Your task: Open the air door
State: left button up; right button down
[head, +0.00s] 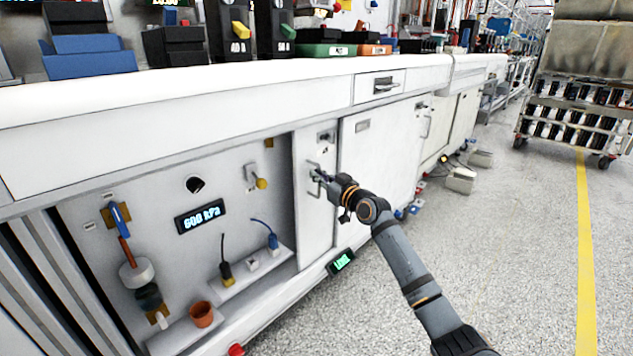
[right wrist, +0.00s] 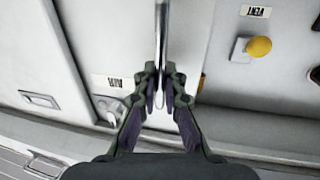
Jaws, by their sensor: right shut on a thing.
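The air door (head: 316,215) is a narrow white panel in the front of the white bench in the head view. A small AIR label (right wrist: 113,81) shows in the right wrist view. Its metal bar handle (head: 311,172) runs between my fingers, and the bar also shows in the wrist view (right wrist: 161,35). My right gripper (head: 321,177) is shut on this handle; its fingers also show in the wrist view (right wrist: 163,90). Left of the panel a recessed bay is exposed, with a 600 kPa display (head: 200,216) inside. My left gripper is not in view.
The bay holds a yellow knob (head: 261,184), marked VENT in the wrist view, and an orange cup (head: 202,314). A white cabinet door (head: 375,165) stands to the right.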

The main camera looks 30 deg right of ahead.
jog(key=shift+f, duration=0.15)
jog(key=c, duration=1.5)
grip_release()
jog(key=shift+o, duration=0.2)
jog(key=shift+s, duration=0.1)
jog(key=s+d, duration=0.1)
jog(key=s, duration=0.6)
jog(key=shift+s, duration=0.15)
jog(key=shift+d, duration=0.1)
